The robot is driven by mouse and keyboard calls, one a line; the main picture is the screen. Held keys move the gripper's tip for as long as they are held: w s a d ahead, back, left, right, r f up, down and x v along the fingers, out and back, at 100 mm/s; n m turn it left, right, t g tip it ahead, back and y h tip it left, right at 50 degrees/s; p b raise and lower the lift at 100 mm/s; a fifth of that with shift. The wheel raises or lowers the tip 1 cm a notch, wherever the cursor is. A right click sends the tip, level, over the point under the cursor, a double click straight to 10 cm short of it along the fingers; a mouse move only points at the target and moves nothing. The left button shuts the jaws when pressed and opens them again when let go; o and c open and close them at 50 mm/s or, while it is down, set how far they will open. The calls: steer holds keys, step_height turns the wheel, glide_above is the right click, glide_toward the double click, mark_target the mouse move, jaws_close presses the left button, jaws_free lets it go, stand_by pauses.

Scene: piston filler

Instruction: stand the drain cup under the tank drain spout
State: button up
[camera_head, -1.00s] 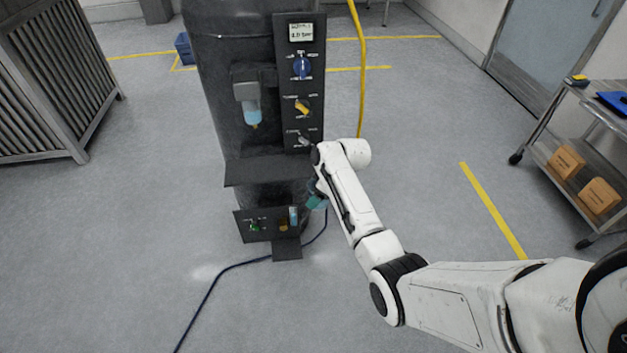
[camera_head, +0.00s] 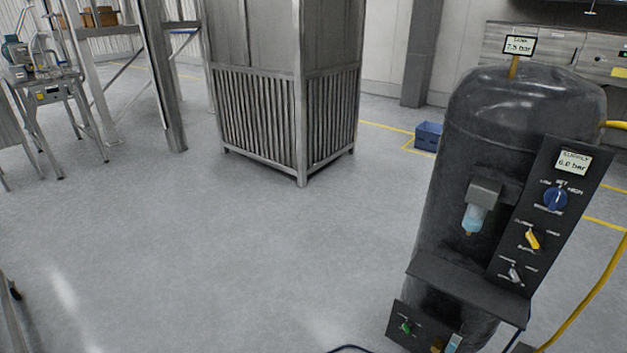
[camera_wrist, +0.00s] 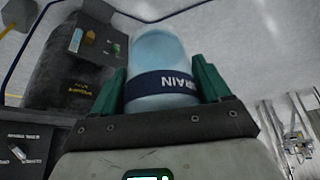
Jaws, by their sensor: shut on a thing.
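The drain cup (camera_wrist: 160,55) is a pale blue, translucent cup with a dark blue band marked "DRAIN", upside down in the wrist view. My gripper (camera_wrist: 158,80) has its green fingers on both sides of the cup and is shut on it. The gripper is out of the head view. The black tank (camera_head: 492,110) stands at the right of the head view; it also shows at the upper left of the wrist view (camera_wrist: 65,75), apart from the cup. A low panel (camera_head: 418,325) with a green handle is at the tank's foot. I cannot make out the drain spout.
A control panel (camera_head: 540,220) with a blue knob, a yellow lever and a grey lever is on the tank, above a black shelf (camera_head: 465,288). A slatted metal cabinet (camera_head: 260,110) and a blue crate (camera_head: 428,136) stand behind. The floor left of the tank is clear.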

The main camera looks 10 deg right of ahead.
steer(key=a, duration=0.2)
steer(key=s+a, duration=0.2)
steer(key=a, duration=0.1)
steer(key=shift+a+r, duration=0.3)
steer(key=shift+r, duration=0.05)
